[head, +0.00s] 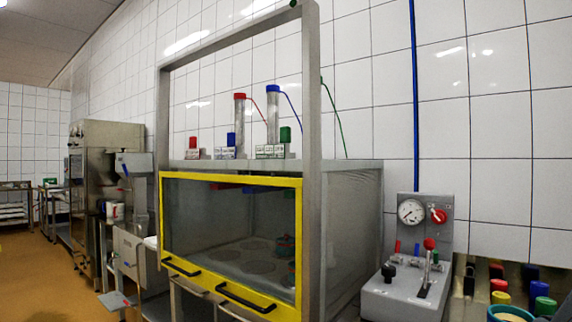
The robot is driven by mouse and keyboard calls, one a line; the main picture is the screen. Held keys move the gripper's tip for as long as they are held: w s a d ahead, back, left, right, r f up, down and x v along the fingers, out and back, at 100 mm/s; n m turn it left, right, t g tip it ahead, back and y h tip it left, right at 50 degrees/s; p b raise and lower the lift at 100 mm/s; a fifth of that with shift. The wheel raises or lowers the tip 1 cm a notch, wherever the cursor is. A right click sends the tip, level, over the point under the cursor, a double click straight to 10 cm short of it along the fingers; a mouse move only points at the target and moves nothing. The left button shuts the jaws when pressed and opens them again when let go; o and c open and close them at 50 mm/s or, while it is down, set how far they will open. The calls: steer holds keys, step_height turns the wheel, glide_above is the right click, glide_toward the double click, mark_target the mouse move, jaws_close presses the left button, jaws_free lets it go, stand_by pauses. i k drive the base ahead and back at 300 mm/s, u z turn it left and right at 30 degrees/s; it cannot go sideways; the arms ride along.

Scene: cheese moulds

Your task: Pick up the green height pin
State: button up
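Several green pieces show in the head view, and I cannot tell which is the height pin. A green block-like piece (285,135) stands on the shelf on top of the yellow-framed cabinet, in a labelled holder (272,152). A green cord (333,115) runs down behind the right post to the shelf. Green-topped cylinders (544,305) stand at the lower right. My gripper is not in view.
The cabinet's yellow-framed clear front (230,225) is down, with black handles. Red-capped (240,125) and blue-capped (272,115) tubes with cords stand on the shelf. A grey control box (408,295) with gauge and lever stands to the right. Open floor (40,280) lies left.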

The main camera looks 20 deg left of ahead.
mark_target(285, 131)
steer(key=u, duration=2.45)
steer(key=i, duration=1.8)
steer(key=z, duration=3.25)
